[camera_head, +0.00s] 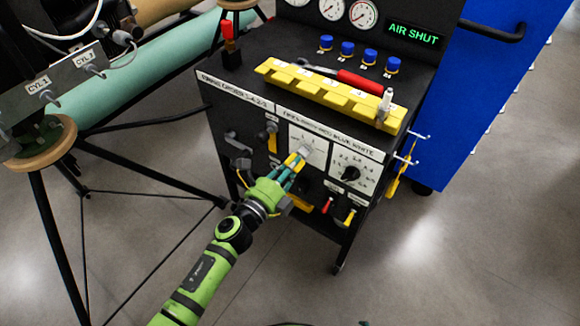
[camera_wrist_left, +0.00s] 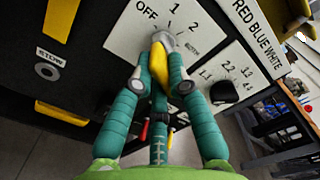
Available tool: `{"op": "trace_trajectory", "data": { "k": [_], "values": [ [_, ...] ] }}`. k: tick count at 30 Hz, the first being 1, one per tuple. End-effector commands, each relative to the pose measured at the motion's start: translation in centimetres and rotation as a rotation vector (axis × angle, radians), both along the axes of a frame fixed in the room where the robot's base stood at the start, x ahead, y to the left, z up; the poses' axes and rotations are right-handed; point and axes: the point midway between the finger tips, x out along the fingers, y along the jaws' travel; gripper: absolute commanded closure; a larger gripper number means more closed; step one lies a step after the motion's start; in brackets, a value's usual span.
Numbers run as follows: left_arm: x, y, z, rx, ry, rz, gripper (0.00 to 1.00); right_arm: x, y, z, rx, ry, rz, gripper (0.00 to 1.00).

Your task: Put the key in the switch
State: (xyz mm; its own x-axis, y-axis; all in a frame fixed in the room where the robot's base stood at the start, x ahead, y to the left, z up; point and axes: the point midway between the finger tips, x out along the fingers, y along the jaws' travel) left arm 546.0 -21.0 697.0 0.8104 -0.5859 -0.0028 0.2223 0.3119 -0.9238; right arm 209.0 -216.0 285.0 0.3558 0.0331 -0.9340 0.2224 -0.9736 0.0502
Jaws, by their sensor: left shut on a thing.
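My left gripper (camera_head: 284,174) is shut on the yellow key (camera_head: 293,159) at the front of the black stand. In the left wrist view the key (camera_wrist_left: 158,63) is between the teal fingers (camera_wrist_left: 160,82). The key's far end points up to the round silver switch (camera_wrist_left: 164,39) and meets or overlaps it. I cannot tell how far it is inside, as the key's head hides part of the contact. The switch (camera_head: 305,150) sits on a white plate marked OFF, 1, 2 and, seemingly, BOTH. My right gripper is not in view.
A black selector knob (camera_head: 350,173) is right of the switch plate. A yellow rack (camera_head: 330,98) and a red-handled wrench (camera_head: 358,82) lie on top of the stand. A blue cabinet (camera_head: 490,90) is at right, a black tube frame at left.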

Motion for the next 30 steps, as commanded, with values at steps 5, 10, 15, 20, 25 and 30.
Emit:
{"op": "trace_trajectory", "data": {
  "k": [5,10,15,20,25,30],
  "values": [
    [0.51,-0.47,0.37,-0.003,-0.006,-0.001,1.0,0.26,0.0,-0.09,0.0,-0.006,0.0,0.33],
    [0.55,-0.5,0.55,-0.005,-0.009,-0.001,1.0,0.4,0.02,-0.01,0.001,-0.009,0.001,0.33],
    [0.56,-0.56,0.64,-0.007,-0.009,-0.001,0.56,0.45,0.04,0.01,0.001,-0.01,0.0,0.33],
    [0.47,-0.47,0.46,-0.005,-0.007,-0.001,0.56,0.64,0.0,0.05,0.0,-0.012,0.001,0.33],
    [0.42,-0.37,0.28,-0.003,-0.004,0.0,0.48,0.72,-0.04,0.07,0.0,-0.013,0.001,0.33],
    [0.4,-0.32,0.2,-0.002,-0.003,-0.001,0.48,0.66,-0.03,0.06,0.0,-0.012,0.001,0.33]
  ]
}}
